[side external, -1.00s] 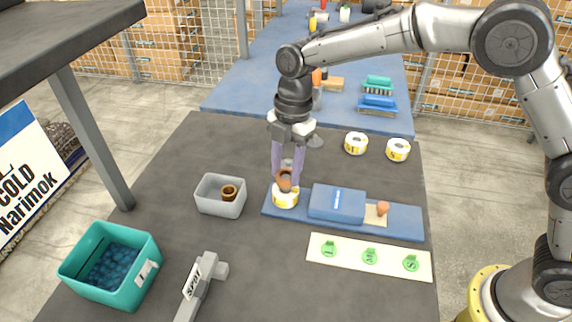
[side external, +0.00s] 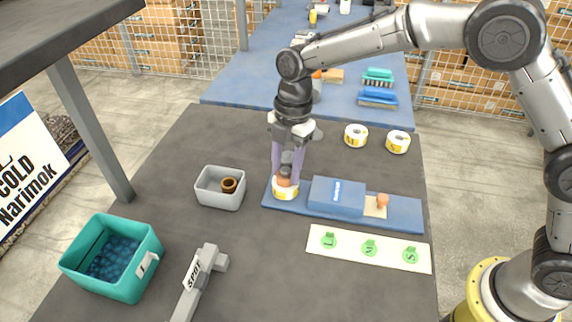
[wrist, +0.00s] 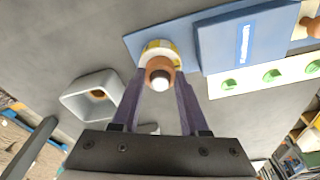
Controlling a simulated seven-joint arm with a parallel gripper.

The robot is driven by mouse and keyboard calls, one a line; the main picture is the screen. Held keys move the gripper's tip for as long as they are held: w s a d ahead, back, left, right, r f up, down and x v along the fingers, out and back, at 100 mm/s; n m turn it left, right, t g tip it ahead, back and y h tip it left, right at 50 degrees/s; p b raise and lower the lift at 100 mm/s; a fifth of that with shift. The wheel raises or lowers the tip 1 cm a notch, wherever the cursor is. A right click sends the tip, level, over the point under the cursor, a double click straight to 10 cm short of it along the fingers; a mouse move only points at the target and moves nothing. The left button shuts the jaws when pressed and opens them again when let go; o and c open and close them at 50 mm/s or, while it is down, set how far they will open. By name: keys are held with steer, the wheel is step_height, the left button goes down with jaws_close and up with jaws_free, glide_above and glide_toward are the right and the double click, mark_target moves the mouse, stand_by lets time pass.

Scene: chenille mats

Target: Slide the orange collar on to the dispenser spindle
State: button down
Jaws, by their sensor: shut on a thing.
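The orange collar (side external: 284,181) is between the fingers of my gripper (side external: 286,174), which is shut on it. In the wrist view the collar (wrist: 160,69) is directly over the yellow and white roll (wrist: 152,48) at the left end of the blue dispenser. A pale round end shows within the collar's outline, apparently the spindle (wrist: 160,81). The collar looks low, close above the roll (side external: 286,193); I cannot tell whether it touches. The fingers hide most of the spindle. The dispenser's blue block (side external: 337,196) is right of the roll.
A grey bin (side external: 209,199) with a brown ring (side external: 229,185) stands left. A teal bin (side external: 133,283) holds blue pieces. A grey tool marked SPOT (side external: 195,280) and a lettered card (side external: 350,252) lie in front. Two rolls (side external: 356,135) (side external: 398,142) sit behind.

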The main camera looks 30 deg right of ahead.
steer(key=shift+c, duration=1.7)
jaws_free()
steer(key=shift+f, duration=0.1)
step_height(320, 180, up, 14)
steer(key=d, duration=0.2)
steer(key=shift+w+f, duration=0.15)
steer(key=shift+w, duration=0.25)
steer(key=shift+d, duration=0.1)
